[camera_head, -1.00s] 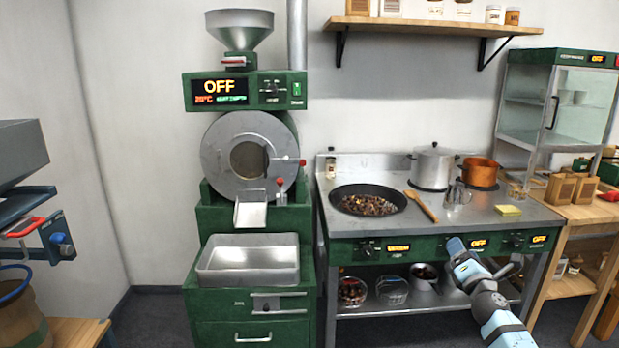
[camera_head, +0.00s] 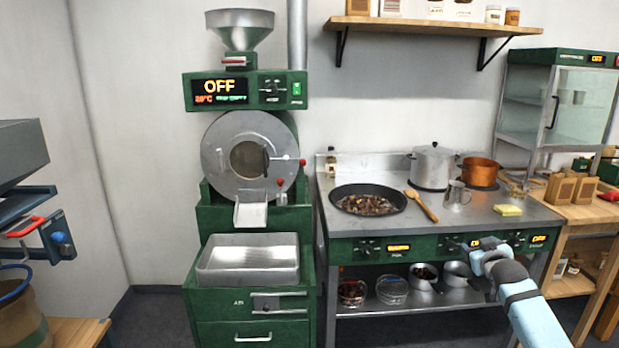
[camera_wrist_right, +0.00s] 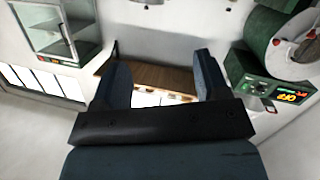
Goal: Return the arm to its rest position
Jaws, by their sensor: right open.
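My right arm (camera_head: 530,305) comes in from the lower right in the head view. Its end is in front of the stove's green front panel, and its fingers are hard to make out there. In the right wrist view my right gripper (camera_wrist_right: 160,78) is open, with two dark blue fingers well apart and nothing between them but the distant shelf. It touches nothing that I can see. My left gripper is not in view.
The roaster (camera_head: 248,160) stands left, above an empty metal tray (camera_head: 248,262). A glass cabinet (camera_head: 560,105) stands right.

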